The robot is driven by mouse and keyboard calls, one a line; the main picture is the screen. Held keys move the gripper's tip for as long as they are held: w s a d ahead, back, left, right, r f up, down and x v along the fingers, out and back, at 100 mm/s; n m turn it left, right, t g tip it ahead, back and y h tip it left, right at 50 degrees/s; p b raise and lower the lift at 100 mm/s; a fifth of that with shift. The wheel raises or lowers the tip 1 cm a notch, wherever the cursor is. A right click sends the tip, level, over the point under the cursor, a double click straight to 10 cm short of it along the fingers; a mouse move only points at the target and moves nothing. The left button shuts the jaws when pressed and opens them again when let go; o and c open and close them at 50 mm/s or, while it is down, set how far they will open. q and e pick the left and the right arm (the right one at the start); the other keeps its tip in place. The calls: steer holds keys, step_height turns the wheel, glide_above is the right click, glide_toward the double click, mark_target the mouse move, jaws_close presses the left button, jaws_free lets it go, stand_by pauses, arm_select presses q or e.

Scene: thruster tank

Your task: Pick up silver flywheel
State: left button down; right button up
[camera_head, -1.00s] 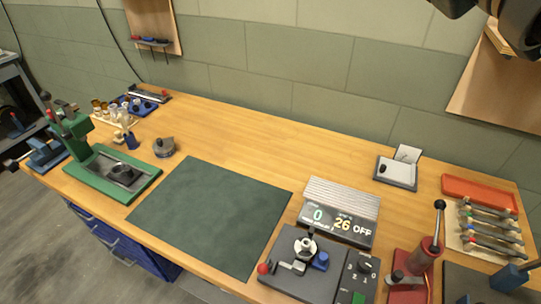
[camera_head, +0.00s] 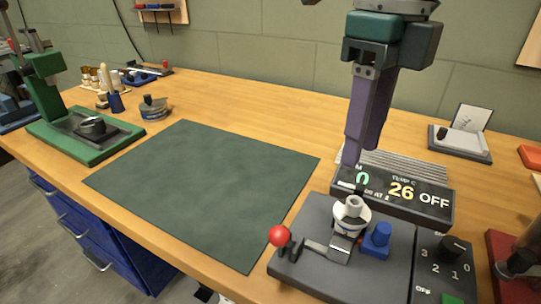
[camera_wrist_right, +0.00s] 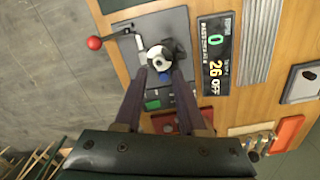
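The silver flywheel (camera_head: 350,213) is a small round pale-metal part with a central hub, seated on the grey test rig (camera_head: 300,262) at the front right. In the right wrist view the flywheel (camera_wrist_right: 159,57) shows just beyond my fingertips, roughly between them. My right gripper (camera_head: 350,160) hangs with its purple fingers pointing down, above and behind the flywheel in the head view. In the wrist view the gripper's two fingers (camera_wrist_right: 160,74) are spread apart with nothing held. My left gripper is out of view.
A red-knobbed lever (camera_head: 279,236) and a blue block (camera_head: 377,239) flank the flywheel closely. A display (camera_head: 392,190) reading 0, 26 and OFF stands behind it, a dial box (camera_head: 445,260) to the right. The dark green mat (camera_head: 205,185) is bare.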

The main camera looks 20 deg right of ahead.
mark_target(353, 204)
steer(key=f, duration=0.8)
steer(key=shift+s+d+p, duration=0.15)
steer(key=shift+s+p, duration=0.25)
jaws_close()
